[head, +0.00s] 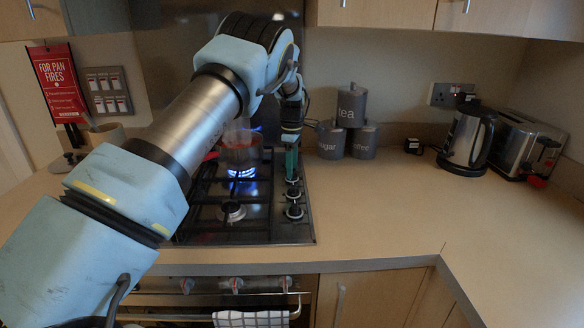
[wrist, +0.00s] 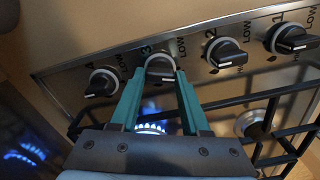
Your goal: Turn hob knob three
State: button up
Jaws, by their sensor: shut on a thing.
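Hob knob three (wrist: 160,68) is a black knob on the steel hob panel, with a "3" and "LOW" printed beside it in the wrist view. My gripper (wrist: 158,75) has its teal fingers on either side of this knob and is shut on it. In the head view my gripper (head: 291,165) points down at the knob row on the right side of the hob (head: 268,228), and it hides the knob it holds. Knob two (wrist: 226,52) and knob one (wrist: 290,39) are to its right in the wrist view, and knob four (wrist: 101,82) is to its left.
Blue flames (head: 241,173) burn under a pan (head: 240,150) left of my gripper. Black pan supports (wrist: 265,95) lie close to my fingers. Grey canisters (head: 350,105), a kettle (head: 467,140) and a toaster (head: 525,145) stand at the back right. The right worktop (head: 400,210) is clear.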

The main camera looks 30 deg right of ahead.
grip_shut()
